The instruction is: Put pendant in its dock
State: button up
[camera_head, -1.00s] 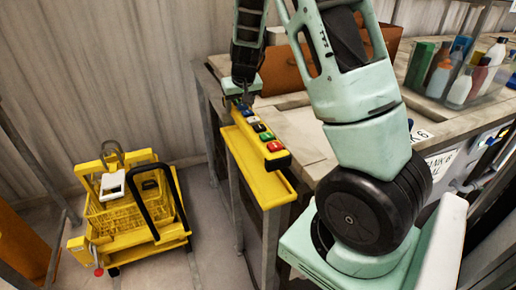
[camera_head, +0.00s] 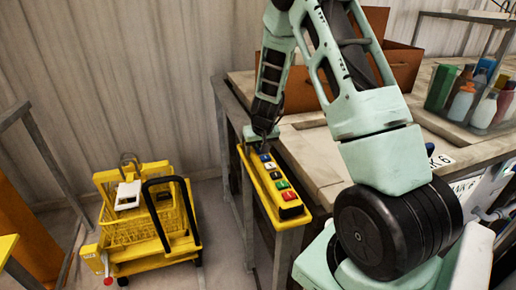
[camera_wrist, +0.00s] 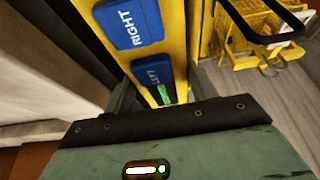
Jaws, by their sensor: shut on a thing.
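The pendant (camera_head: 280,184) is a long yellow control box with a row of coloured buttons. In the wrist view, blue buttons marked RIGHT and LEFT show on the pendant (camera_wrist: 134,22). My gripper (camera_head: 260,143) is shut on its far end in the head view. The gripper's jaws (camera_wrist: 158,98) also show at the pendant's sides in the wrist view. The yellow dock (camera_head: 311,216) is a narrow tray along the bench's left side. The pendant lies lengthwise over or in it, roughly in line. I cannot tell whether it rests on the dock floor.
The bench (camera_head: 318,155) lies right of the dock, with a brown box (camera_head: 300,91) and several bottles (camera_head: 462,102) on it. Floor between cart and dock is clear.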

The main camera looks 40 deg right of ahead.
jog(key=shift+f+b, duration=0.3)
jog(key=shift+b, duration=0.1)
jog(key=shift+f+b, duration=0.25)
jog(key=shift+b, duration=0.05)
jog(key=o, duration=1.1)
jog(key=shift+s+a, duration=0.1)
jog(key=shift+s+f, duration=0.1)
